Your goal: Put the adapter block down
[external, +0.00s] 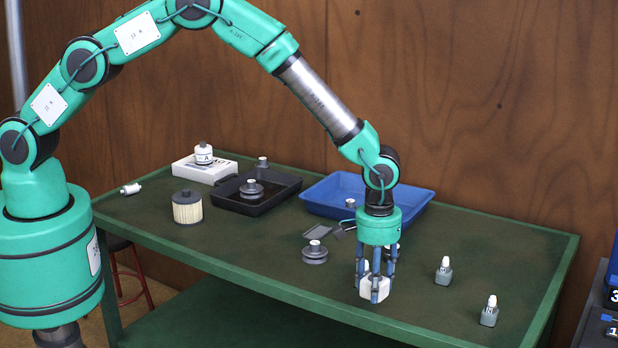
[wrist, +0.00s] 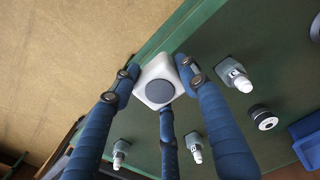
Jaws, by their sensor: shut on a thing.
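My gripper (external: 376,278) points straight down near the table's front edge, with its blue fingers closed around a white block (external: 374,290), which I take to be the adapter block. In the wrist view the white block (wrist: 149,73) sits between the fingertips of my gripper (wrist: 158,76), with a round grey disc (wrist: 160,91) on its face towards the camera. The block is low, at or just above the green table top (external: 250,262). I cannot tell whether it touches the surface.
Small grey bottles with white caps stand right of my gripper (external: 443,272) (external: 489,314). A grey pulley-like part (external: 315,254) stands to its left. A blue tray (external: 414,211), a black tray (external: 284,196) and a filter (external: 187,208) are farther back. The table edge (wrist: 152,46) is close.

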